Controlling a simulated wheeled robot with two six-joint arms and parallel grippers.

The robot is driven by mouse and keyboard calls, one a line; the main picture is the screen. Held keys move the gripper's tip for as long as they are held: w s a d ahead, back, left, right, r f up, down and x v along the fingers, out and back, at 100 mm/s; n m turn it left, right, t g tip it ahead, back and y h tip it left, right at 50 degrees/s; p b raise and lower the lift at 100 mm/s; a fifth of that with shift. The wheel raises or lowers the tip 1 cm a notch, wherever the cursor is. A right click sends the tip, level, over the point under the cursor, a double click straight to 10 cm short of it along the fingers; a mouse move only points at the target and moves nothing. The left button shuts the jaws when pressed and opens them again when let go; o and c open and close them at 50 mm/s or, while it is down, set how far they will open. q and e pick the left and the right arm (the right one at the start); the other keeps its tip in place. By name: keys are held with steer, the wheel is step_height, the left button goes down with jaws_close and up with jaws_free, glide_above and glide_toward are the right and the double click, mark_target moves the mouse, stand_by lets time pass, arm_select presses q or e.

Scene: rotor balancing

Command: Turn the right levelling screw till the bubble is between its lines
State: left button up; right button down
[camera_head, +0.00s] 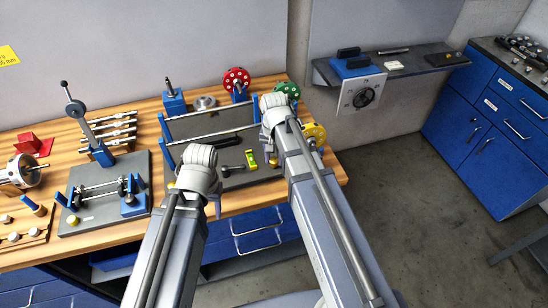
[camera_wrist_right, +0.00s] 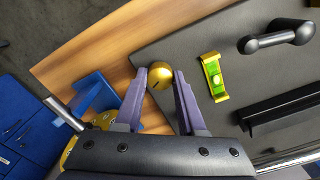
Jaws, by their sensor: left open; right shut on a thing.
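The right levelling screw shows a round gold head (camera_wrist_right: 160,77) at the edge of the dark base plate (camera_wrist_right: 200,45). My right gripper (camera_wrist_right: 160,72) is shut on it, with one purple finger on each side.
A black crank-like handle (camera_wrist_right: 280,36) and a dark bar (camera_wrist_right: 285,107) are on the plate near the level. Another fixture (camera_head: 100,195) stands to the left.

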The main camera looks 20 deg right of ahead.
mark_target(274, 160)
stand_by(0.3)
steer(key=c, duration=0.5)
jaws_free()
step_height(274, 160, up, 8)
steer(key=p, duration=0.8)
steer(key=shift+f, duration=0.1)
